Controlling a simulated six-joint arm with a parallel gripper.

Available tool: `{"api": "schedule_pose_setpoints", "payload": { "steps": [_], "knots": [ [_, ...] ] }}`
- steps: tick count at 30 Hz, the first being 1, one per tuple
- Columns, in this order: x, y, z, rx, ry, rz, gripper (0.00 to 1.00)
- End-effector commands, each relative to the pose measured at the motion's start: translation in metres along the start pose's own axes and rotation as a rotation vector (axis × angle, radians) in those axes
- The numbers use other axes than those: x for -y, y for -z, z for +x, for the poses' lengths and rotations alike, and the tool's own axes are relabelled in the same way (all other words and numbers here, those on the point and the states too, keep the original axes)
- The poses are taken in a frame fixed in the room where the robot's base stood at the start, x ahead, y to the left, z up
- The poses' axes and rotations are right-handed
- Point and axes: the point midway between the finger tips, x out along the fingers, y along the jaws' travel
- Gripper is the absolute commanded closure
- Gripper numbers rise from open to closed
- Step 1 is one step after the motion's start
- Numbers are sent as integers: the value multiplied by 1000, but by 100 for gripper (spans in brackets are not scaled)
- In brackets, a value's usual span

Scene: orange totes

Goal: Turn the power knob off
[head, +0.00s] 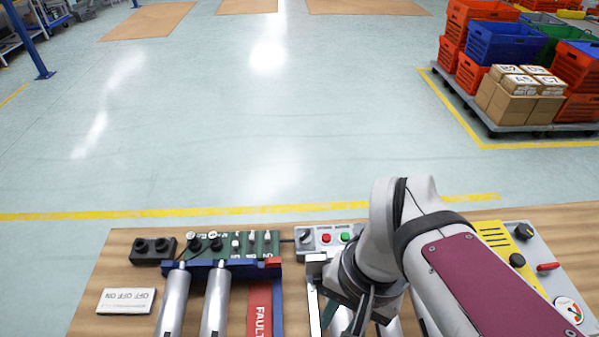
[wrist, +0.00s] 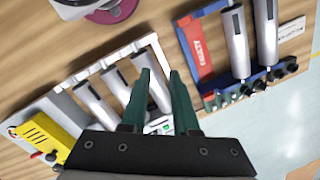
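No readable label marks which knob is the power knob. A grey control box (head: 326,240) carries a black knob (head: 305,237) at its left, a red button and a green button. At the right, a grey and yellow panel (head: 500,240) has black knobs (head: 523,231), a red lever and a gauge. My gripper (wrist: 160,71) has two green fingers apart with nothing held between them. It hangs over the white rack (wrist: 100,68). In the wrist view its fingers partly hide the control box (wrist: 158,126), and the knob there cannot be made out.
A blue rack (head: 175,268) with silver cylinders and a red FAULTY sign stands left of the arm. Left of it are a black two-knob box (head: 153,248) and a white card (head: 126,301). Stacked totes (head: 500,45) stand far off; the floor between is clear.

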Motion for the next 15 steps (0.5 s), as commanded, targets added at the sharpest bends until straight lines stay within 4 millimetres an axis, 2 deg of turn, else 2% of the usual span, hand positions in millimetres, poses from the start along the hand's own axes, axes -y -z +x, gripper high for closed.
{"api": "schedule_pose_setpoints", "payload": {
  "steps": [1, 2, 3, 4, 6, 9, 12, 15],
  "knots": [
    [20, 32, -11, -3, -16, 25, 60],
    [35, 55, -16, -10, -28, 47, 56],
    [55, 86, -20, -19, -41, 79, 56],
    [70, 108, -20, -28, -51, 102, 56],
    [102, 156, -13, -48, -70, 153, 56],
    [136, 205, 5, -76, -87, 213, 56],
    [154, 231, 21, -92, -95, 249, 56],
    [160, 239, 30, -99, -98, 262, 56]
  ]
}}
